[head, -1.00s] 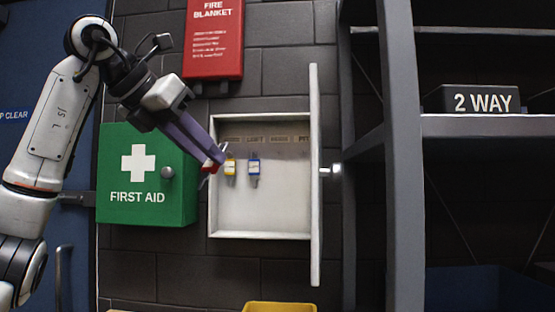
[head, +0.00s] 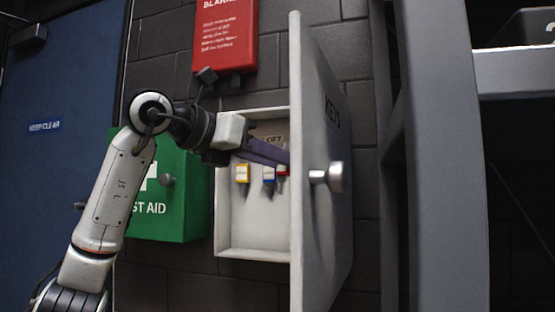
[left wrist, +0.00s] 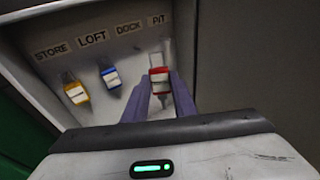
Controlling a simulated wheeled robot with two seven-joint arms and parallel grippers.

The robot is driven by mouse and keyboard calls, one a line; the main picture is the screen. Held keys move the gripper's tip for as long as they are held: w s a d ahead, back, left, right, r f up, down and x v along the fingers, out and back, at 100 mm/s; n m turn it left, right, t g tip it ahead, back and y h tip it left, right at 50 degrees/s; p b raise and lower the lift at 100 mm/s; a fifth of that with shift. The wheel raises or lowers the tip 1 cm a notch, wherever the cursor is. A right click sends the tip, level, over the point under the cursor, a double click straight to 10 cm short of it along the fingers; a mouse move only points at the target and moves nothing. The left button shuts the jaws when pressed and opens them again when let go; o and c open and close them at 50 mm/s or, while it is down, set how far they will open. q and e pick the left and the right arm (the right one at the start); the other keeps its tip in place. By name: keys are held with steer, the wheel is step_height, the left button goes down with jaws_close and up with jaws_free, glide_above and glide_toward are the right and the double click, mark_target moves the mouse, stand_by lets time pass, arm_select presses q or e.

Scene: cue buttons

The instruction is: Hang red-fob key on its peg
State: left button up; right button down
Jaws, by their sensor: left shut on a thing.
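The red-fob key (head: 282,171) is between the fingers of my left gripper (head: 284,160), inside the open key cabinet. In the left wrist view the red fob (left wrist: 159,75) shows between the two purple fingers (left wrist: 160,88), below the PIT label (left wrist: 159,20). The DOCK label (left wrist: 128,28) is to its left, with no key seen under it. The key's top is close to the cabinet's back; whether it touches a peg cannot be told. My right gripper is not in view.
A yellow-fob key (head: 242,173) and a blue-fob key (head: 268,174) hang left of the red one. The open cabinet door (head: 322,220) stands close on the right and partly hides the interior. A green first aid box (head: 185,210) is at left.

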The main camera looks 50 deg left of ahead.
arm_select(q)
steer(key=w+a+f+p, duration=0.1)
steer(key=w+a, duration=0.3)
steer(key=w, duration=0.3)
steer(key=shift+w, duration=0.3)
stand_by(0.7)
stand_by(0.5)
steer(key=o, duration=0.9)
steer(key=shift+o, duration=1)
steer(key=shift+s+a+r, duration=0.1)
steer(key=shift+s, duration=0.05)
